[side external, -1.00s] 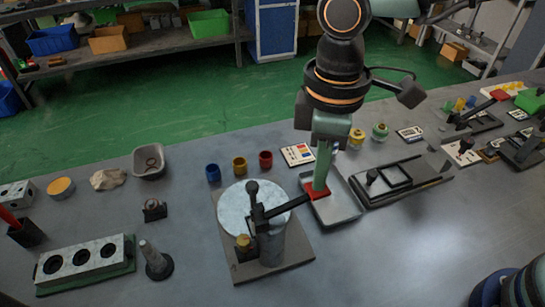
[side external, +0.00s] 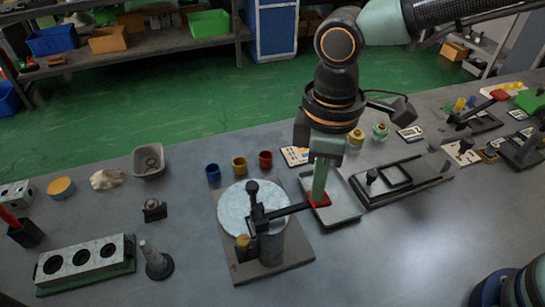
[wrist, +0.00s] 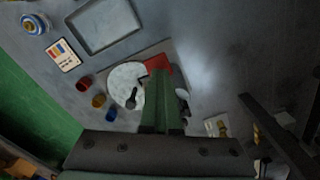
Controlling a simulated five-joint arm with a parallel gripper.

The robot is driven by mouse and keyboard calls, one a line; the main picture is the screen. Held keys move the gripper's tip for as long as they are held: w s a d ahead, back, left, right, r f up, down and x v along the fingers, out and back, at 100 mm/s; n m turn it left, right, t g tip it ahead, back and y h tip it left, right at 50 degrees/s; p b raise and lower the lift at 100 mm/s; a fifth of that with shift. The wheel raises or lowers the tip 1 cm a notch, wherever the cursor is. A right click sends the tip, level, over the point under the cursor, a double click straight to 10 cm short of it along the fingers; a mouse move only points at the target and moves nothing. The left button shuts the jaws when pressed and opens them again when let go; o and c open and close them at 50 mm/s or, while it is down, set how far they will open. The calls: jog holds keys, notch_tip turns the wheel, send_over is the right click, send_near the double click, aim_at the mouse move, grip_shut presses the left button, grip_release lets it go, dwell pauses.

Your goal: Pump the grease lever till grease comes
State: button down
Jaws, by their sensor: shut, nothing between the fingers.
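The grease pump is a drum with a pale round lid (side external: 236,208) on a grey base plate (side external: 292,257). A black lever (side external: 288,210) runs right from its pump head to a red grip (side external: 319,201). A brass-coloured outlet piece (side external: 243,242) sits at the drum's front left; I cannot tell whether grease shows there. My gripper (side external: 318,196) is shut, its green fingers pointing down onto the red grip, seemingly touching its top, with nothing between them. In the wrist view, the fingers (wrist: 162,80) overlap the red grip (wrist: 158,65), beside the pale lid (wrist: 126,80).
A grey tray (side external: 345,215) lies under the lever's end, with a dark fixture (side external: 402,180) to its right. Blue (side external: 213,172), yellow (side external: 239,165) and red (side external: 265,159) cups stand behind the drum. A block with holes (side external: 82,258) is at the left. The front bench is clear.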

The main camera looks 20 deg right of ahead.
jog(key=shift+f, duration=0.45)
jog(key=shift+r, duration=2.3)
jog(key=shift+w+d+r, duration=0.1)
jog(key=shift+d, duration=0.05)
jog(key=d+r+m+t, duration=0.2)
jog(key=d+m, duration=0.4)
jog(key=d, duration=0.8)
jog(key=d+r+m+t, duration=0.2)
jog(key=d+m, duration=0.4)
jog(key=d, duration=0.8)
jog(key=shift+w+d+r+t, duration=0.2)
jog(key=shift+w+r+t, duration=0.1)
jog(key=shift+t, duration=0.5)
